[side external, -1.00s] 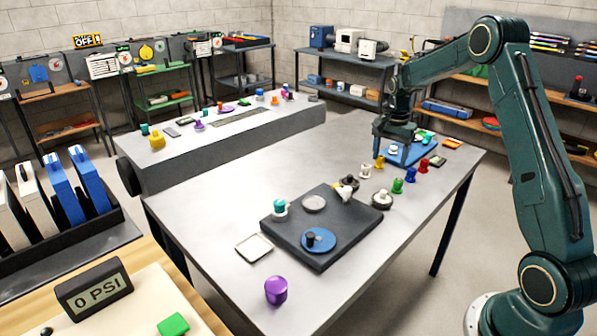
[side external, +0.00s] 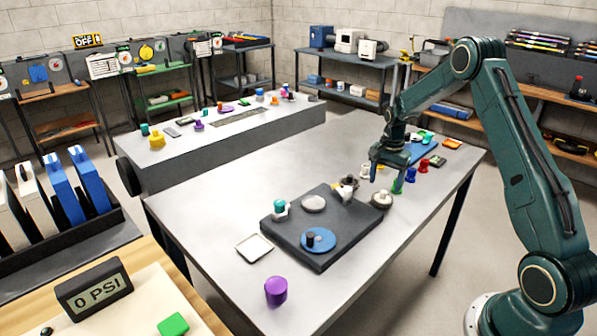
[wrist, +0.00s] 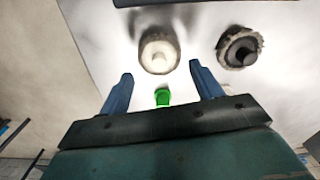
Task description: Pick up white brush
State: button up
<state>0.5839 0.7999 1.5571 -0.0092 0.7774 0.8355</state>
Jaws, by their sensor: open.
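The white brush, a round pale disc with a lighter knob, shows in the wrist view (wrist: 160,50), just beyond my fingertips and roughly centred between them. It appears to be the pale round piece in the side view (side external: 381,200), on the grey table near the board's right corner. My gripper (side external: 386,182) is open, low over the table, behind this brush. In the wrist view, its two blue fingers (wrist: 161,72) are spread apart with nothing held. A green peg (wrist: 162,97) shows between the fingers; whether they touch it is unclear.
A dark-bristled brush (wrist: 240,48) lies to the right in the wrist view. In the side view, blue (side external: 411,174) and red (side external: 423,166) pegs stand close to my gripper. A dark board (side external: 285,236) holds several parts. The table's front left is mostly clear.

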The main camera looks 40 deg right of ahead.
aim_at(384, 191)
jog(key=shift+f, duration=0.25)
jog(key=shift+f, duration=0.1)
jog(key=shift+f, duration=2.5)
jog(key=shift+c, duration=0.3)
jog(key=c, duration=1.1)
